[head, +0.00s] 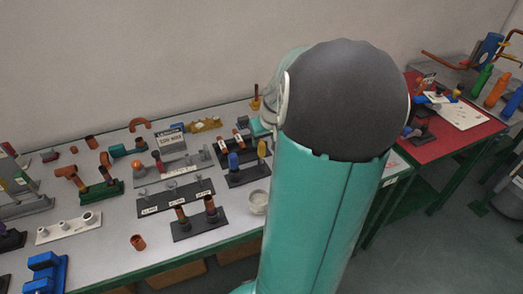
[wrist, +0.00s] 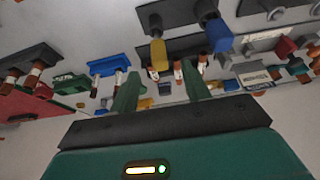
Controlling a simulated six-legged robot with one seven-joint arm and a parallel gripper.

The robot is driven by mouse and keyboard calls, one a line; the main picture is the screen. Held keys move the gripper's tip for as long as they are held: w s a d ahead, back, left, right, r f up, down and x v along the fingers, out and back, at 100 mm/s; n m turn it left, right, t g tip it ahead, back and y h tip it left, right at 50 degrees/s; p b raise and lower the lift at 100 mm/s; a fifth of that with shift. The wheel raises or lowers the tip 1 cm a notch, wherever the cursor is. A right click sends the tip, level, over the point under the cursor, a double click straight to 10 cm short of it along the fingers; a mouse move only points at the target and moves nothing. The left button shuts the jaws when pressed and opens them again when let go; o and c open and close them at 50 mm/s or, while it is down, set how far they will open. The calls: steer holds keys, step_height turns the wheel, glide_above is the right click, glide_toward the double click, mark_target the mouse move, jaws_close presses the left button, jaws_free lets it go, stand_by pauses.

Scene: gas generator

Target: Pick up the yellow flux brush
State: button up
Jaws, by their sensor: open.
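The yellow flux brush (head: 262,148) stands upright in a dark holder (head: 248,174) on the grey table, to the right of a blue-handled one (head: 233,161). In the wrist view the yellow brush (wrist: 158,55) points down the picture from its dark holder, with the blue handle (wrist: 219,36) to its right. My gripper (wrist: 161,78) is open and empty. Its fingers stand apart on either side of the yellow brush's line, with the brush beyond them. No contact shows. In the head view my arm hides the gripper.
Small fittings and dark stands crowd the table. A labelled stand (head: 177,197) and a white cup (head: 258,203) are close to the brush holder. A red-topped table (head: 440,150) stands at the right. The wall is behind.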

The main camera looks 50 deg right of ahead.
mark_target(263, 145)
steer(key=x, duration=0.2)
steer(key=shift+w+f, duration=0.15)
steer(key=shift+f, duration=0.15)
steer(key=x, duration=0.5)
steer(key=shift+d+f, duration=0.25)
steer(key=c, duration=0.9)
